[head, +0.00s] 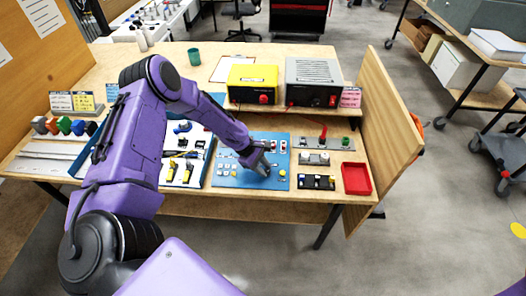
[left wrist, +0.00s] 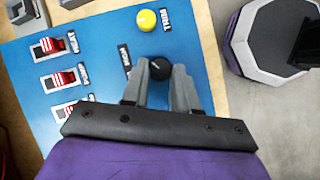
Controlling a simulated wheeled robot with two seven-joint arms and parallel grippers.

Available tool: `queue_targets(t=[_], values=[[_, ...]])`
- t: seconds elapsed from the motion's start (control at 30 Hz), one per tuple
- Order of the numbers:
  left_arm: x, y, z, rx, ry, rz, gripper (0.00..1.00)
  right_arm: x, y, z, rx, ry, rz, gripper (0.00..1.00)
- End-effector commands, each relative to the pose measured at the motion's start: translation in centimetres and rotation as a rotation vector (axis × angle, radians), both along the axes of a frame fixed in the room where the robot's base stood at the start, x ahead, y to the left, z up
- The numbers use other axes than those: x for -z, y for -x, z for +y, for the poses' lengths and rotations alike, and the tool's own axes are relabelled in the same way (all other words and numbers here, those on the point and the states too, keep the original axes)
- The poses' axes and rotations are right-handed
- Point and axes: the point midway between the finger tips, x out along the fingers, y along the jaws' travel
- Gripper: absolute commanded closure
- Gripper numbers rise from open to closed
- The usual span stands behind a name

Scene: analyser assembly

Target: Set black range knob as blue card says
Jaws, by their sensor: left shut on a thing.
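The black range knob (left wrist: 158,68) is on the blue panel (left wrist: 100,65), between the two grey fingers of my left gripper (left wrist: 161,74). The fingers are shut on it, and its sides are partly hidden by them. In the head view my left gripper (head: 259,161) reaches down onto the right part of the blue panel (head: 225,181) and hides the knob. The blue card (head: 112,92) stands at the back left, partly behind my left arm; its writing is too small to read. My right gripper is not in view.
A yellow knob (left wrist: 146,20) and several red-and-white switches (left wrist: 57,78) sit near the black knob. Right of the panel are grey switch units (head: 317,157) and a red tray (head: 356,179). A yellow box (head: 251,82) and grey box (head: 313,78) stand behind.

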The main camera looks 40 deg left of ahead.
Motion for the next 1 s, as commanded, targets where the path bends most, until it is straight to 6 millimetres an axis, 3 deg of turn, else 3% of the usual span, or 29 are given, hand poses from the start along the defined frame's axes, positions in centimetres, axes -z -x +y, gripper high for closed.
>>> queue_targets(t=[0.3,0.8,0.83,0.9,1.0], values=[[0.13,-0.06,0.05,0.102,-0.02,0.013,1.0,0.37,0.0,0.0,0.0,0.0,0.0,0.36],[0.1,-0.04,0.02,0.12,-0.023,0.016,1.0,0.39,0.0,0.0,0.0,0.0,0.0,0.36],[0.1,-0.03,0.01,0.12,-0.023,0.016,0.69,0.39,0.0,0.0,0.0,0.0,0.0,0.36],[0.1,-0.04,0.02,0.12,-0.022,0.016,0.46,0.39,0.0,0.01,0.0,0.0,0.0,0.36],[0.07,-0.07,0.01,0.119,-0.021,0.015,0.46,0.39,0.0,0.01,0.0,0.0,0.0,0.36]])
